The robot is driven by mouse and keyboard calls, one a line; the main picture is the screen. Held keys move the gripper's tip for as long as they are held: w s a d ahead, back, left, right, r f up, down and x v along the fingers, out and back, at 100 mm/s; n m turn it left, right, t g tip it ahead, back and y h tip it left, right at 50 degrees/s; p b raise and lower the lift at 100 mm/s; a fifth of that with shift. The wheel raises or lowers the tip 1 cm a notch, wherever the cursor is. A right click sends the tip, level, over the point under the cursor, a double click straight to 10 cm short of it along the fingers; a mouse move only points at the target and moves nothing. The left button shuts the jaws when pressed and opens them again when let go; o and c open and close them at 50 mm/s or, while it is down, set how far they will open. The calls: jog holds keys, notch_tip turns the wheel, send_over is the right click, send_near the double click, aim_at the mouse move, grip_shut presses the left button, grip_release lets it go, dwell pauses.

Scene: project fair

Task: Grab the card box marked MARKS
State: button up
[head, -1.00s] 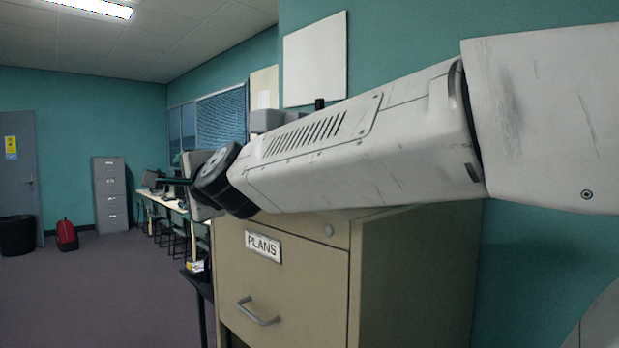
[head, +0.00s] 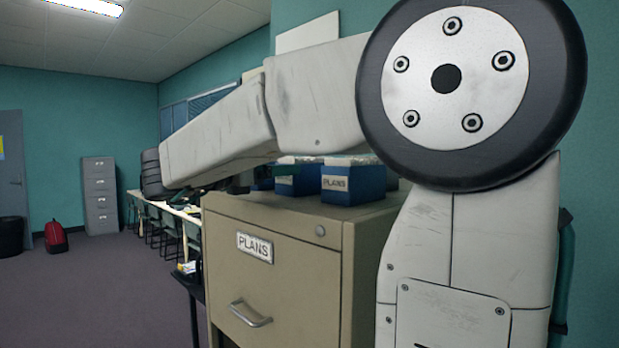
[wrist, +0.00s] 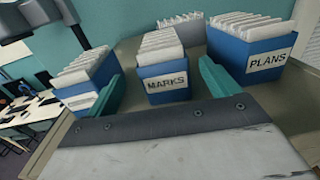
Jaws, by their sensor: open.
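In the wrist view the card box marked MARKS (wrist: 168,88) is blue with a white label and full of white cards. It stands upright on top of the cabinet. My gripper (wrist: 160,62) is open, with one teal finger on the left side of this box and one on the right. The box shows between them, and I see no grip on it. In the head view my arm hides most of the gripper. A blue box (head: 298,181) partly shows there under the arm, but its label cannot be read.
A similar box marked PLANS (wrist: 265,62) stands to the right. Another blue box (wrist: 88,98) is close at the left, beside the left finger. A grey card box (wrist: 190,32) is behind. The tan cabinet (head: 275,285) carries them. Open floor (head: 110,290) lies left.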

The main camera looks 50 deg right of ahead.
aim_at(306, 176)
jog(key=d, duration=0.4)
jog(key=s+d, duration=0.1)
jog(key=d, duration=0.2)
jog(key=c, duration=1.3)
